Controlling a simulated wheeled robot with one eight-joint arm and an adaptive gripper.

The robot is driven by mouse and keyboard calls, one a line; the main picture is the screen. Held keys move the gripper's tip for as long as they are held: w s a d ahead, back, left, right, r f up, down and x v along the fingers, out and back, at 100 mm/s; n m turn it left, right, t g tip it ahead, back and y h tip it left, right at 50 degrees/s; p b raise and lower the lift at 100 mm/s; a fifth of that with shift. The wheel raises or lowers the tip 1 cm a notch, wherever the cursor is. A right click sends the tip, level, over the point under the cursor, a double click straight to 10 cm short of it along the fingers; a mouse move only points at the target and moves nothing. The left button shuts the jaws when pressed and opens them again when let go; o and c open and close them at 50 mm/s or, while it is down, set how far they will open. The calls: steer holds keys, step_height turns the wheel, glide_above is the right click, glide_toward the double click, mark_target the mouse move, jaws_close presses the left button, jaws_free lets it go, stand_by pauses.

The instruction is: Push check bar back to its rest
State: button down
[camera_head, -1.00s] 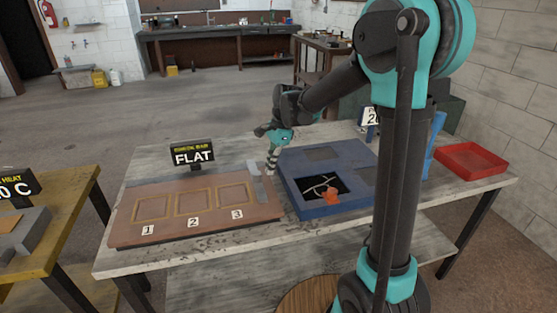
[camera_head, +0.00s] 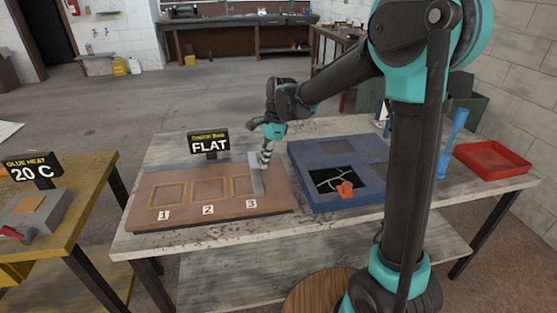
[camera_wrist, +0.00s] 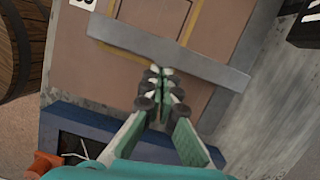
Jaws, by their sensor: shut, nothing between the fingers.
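The check bar is a flat grey bar (camera_head: 256,176) standing across the brown board (camera_head: 150,222), over the right edge of frame 3. In the wrist view the bar (camera_wrist: 210,67) crosses the board, with a yellow-edged frame (camera_wrist: 195,22) beyond it. My gripper (camera_head: 265,160) is shut and empty, beside the bar's right side near its far end. In the wrist view the fingertips (camera_wrist: 160,80) meet the bar's near edge and appear to touch it.
A sign (camera_head: 209,145) reading FLAT stands behind the board. A blue tray (camera_head: 308,185) with an orange piece (camera_head: 345,190) lies close to the right. A red tray (camera_head: 490,162) sits at the far right.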

steer(key=s+a, duration=0.3)
steer(key=a, duration=0.9)
steer(key=s+a, duration=0.4)
steer(key=a, duration=0.9)
steer(key=s+a, duration=0.3)
steer(key=a, duration=0.9)
steer(key=shift+s+a, duration=0.15)
steer(key=shift+s, duration=0.25)
